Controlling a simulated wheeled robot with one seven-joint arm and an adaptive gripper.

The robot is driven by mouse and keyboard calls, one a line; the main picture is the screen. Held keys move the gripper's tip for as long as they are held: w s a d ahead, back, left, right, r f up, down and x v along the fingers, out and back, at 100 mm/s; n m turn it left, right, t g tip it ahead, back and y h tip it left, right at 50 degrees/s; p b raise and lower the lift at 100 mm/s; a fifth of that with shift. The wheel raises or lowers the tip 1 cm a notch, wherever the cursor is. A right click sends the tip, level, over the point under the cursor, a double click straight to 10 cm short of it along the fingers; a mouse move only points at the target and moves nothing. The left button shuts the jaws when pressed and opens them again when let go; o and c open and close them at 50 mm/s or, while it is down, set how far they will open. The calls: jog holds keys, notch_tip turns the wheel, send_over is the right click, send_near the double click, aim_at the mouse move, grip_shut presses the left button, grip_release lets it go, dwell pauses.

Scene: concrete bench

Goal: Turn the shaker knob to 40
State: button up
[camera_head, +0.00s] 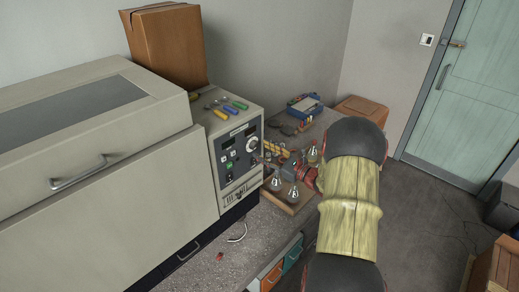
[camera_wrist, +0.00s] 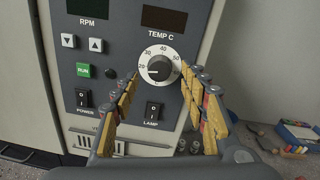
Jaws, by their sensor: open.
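The shaker knob (camera_wrist: 158,69) is a dark round knob on a white dial under the TEMP C label in the wrist view. Dial numbers from 20 to 60 run around it. Its pointer seems to lie toward the left, near 20, but is too small to read exactly. In the head view the knob (camera_head: 252,144) shows on the control panel's right part. My gripper (camera_wrist: 162,76) is open and empty, with its yellow-padded fingers on either side of the knob in the picture. I cannot tell whether they touch it.
Flasks (camera_head: 294,192) stand on a wooden platform beside the panel. Tools (camera_head: 226,107) lie on top of the panel box. A blue box (camera_head: 305,105) sits farther back.

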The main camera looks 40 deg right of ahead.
aim_at(254, 146)
jog(key=shift+w+a, duration=0.2)
jog(key=shift+w, duration=1.15)
jog(key=shift+c, duration=0.9)
grip_shut()
